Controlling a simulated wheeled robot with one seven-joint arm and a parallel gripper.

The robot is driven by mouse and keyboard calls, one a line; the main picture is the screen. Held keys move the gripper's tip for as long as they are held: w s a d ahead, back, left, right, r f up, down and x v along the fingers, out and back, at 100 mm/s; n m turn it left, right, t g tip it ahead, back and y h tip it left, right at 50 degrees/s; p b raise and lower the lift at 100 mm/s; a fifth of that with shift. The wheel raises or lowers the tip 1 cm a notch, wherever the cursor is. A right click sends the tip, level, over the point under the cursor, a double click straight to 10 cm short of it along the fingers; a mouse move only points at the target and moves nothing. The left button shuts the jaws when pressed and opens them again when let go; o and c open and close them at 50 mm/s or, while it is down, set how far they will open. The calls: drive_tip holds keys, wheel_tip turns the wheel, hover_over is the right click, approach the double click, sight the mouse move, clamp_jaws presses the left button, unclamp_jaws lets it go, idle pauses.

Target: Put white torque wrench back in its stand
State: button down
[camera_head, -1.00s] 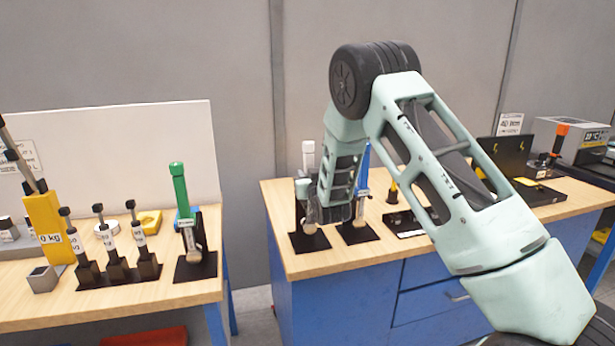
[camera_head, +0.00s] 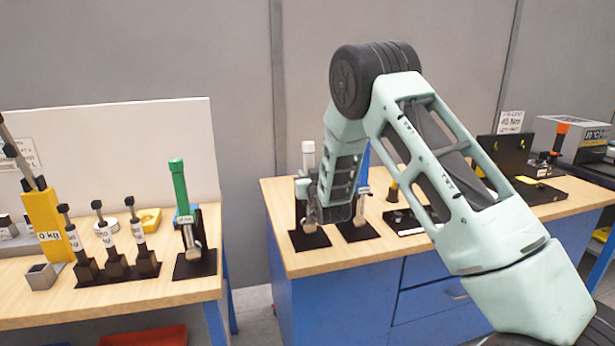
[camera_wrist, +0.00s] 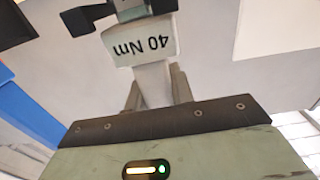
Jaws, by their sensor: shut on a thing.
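The white torque wrench (camera_head: 308,157) stands upright at the left end of the right bench, its white top showing above my wrist. My gripper (camera_head: 303,190) is at its upper part, mostly hidden by my own wrist. In the wrist view the white wrench (camera_wrist: 150,45) carries an upside-down "40 Nm" label, and my gripper's fingers (camera_wrist: 155,92) are shut on it just below that label. The wrench's black stand (camera_head: 310,240) is directly under it; my arm hides part of the stand, so I cannot tell how the wrench's lower end sits in it.
A blue wrench (camera_head: 364,160) in its own stand is close on the right. A green wrench (camera_head: 179,185) stands on the left bench beside several small black-handled tools. A black case (camera_head: 505,155) is farther right. A gap separates the benches.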

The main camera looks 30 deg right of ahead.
drive_tip(key=shift+f+b, duration=0.2)
drive_tip(key=shift+b, duration=0.15)
drive_tip(key=c, duration=1.1)
unclamp_jaws()
drive_tip(key=shift+f, duration=0.2)
drive_tip(key=b+v, duration=0.5)
drive_tip(key=v, duration=1.2)
drive_tip(key=s+a+f+n+g+y, duration=0.2)
drive_tip(key=s+a+f+g+y, duration=0.15)
drive_tip(key=a, duration=0.65)
drive_tip(key=s+a+f+n+g+y, duration=0.2)
drive_tip(key=s+a+g+y, duration=0.25)
drive_tip(key=a, duration=0.65)
drive_tip(key=s+a+n+g, duration=0.1)
drive_tip(key=s+n+g, duration=0.1)
drive_tip(key=s, duration=0.6)
drive_tip(key=s+a+n+g+h, duration=0.1)
drive_tip(key=s+g, duration=0.3)
drive_tip(key=s, duration=0.4)
drive_tip(key=s+a+n+g+h, duration=0.1)
drive_tip(key=s+a+n+g, duration=0.2)
drive_tip(key=s, duration=0.5)
drive_tip(key=shift+s+a+r+n, duration=0.25)
drive_tip(key=shift+s+n, duration=0.05)
